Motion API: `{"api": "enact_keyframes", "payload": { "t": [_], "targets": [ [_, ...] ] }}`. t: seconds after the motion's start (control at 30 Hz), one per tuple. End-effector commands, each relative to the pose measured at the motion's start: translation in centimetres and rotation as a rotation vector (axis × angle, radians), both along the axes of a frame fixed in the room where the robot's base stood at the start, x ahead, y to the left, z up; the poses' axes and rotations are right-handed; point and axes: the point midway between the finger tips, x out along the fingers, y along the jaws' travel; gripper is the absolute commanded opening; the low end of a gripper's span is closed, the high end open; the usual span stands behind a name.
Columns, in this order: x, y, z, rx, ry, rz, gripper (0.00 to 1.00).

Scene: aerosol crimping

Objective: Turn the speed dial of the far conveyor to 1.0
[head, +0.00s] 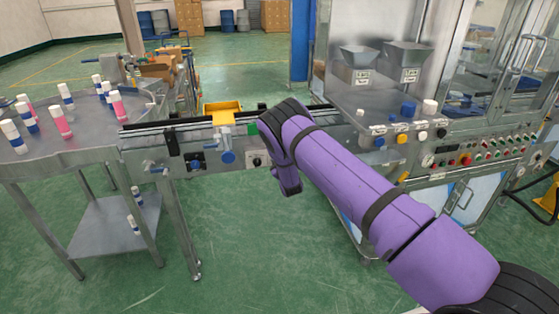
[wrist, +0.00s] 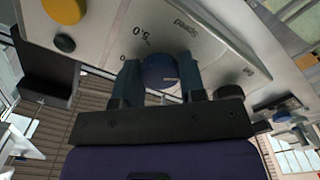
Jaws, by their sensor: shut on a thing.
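The speed dial (wrist: 159,72) is a round blue knob on a pale metal panel, seen in the wrist view. Printed marks, turned around in this view, stand near it: a 0 (wrist: 123,57), a 5.0 and the word "speed" (wrist: 185,27). My gripper (wrist: 163,82) has one dark finger on each side of the knob and is shut on it. A small pale line shows on the knob's face, but the value it points to is unclear. In the head view my purple arm hides the fingers and the held dial.
In the head view the conveyor (head: 190,135) runs from a round table (head: 75,150) with several bottles. A machine with buttons (head: 466,158) stands at right.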

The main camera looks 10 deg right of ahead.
Motion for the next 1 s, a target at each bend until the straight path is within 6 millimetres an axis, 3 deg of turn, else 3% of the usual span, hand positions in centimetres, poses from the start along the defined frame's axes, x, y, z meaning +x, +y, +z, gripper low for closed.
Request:
{"api": "enact_keyframes", "payload": {
  "t": [0.47,0.5,0.6,1.0],
  "targets": [
    [-0.05,0.04,-0.09,-0.017,0.002,0.001,0.14],
    [-0.05,0.04,-0.09,-0.017,0.002,0.001,0.40],
    [-0.04,0.03,-0.08,-0.016,0.001,0.000,0.63],
    [-0.70,0.01,-0.08,-0.016,0.002,-0.001,0.63]
  ]
}}
